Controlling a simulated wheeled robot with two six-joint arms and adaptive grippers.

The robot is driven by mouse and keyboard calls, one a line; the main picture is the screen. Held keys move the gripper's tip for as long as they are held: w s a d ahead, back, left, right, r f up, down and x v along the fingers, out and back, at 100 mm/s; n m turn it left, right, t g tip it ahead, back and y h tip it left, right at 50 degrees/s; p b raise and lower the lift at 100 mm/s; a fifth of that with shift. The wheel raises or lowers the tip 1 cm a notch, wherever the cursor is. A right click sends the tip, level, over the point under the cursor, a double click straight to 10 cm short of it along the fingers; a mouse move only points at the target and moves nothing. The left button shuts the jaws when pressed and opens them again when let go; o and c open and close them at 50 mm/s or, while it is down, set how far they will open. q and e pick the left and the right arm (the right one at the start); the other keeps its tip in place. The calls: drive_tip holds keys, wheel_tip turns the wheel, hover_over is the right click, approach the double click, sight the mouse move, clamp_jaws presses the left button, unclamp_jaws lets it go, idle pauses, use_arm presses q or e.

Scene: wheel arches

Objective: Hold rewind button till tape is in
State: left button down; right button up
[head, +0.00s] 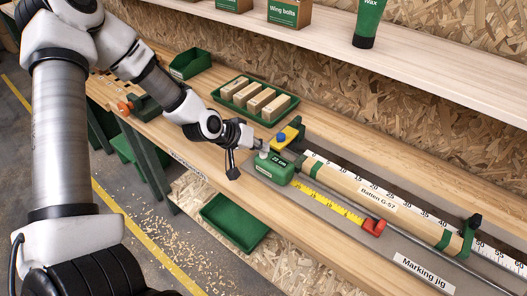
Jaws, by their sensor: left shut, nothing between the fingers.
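A green tape measure (273,169) lies on the grey marking jig (415,268) on the bench. A small tag above it reads what looks like 28 cm. Its yellow tape (325,203) is drawn out to the right and ends in a red end piece (373,228). My left gripper (260,148) is shut and empty, with its tips at the top left of the tape measure. A small pale part, perhaps the rewind button (264,155), shows just below the tips. I cannot tell whether they touch it. My right gripper is not in view.
A yellow block with a blue knob (282,137) stands behind the tape measure. A green tray (284,113) of wooden blocks sits further back. A shelf (400,50) runs above.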

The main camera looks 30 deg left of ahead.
sight(261, 154)
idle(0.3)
use_arm(q)
drive_tip(key=shift+r+p, duration=0.85)
drive_tip(key=shift+r, duration=0.05)
wheel_tip(261, 154, up, 5)
drive_tip(key=p, duration=0.4)
drive_tip(key=shift+r+p, duration=0.1)
drive_tip(key=shift+p, duration=0.3)
drive_tip(key=shift+f, duration=0.2)
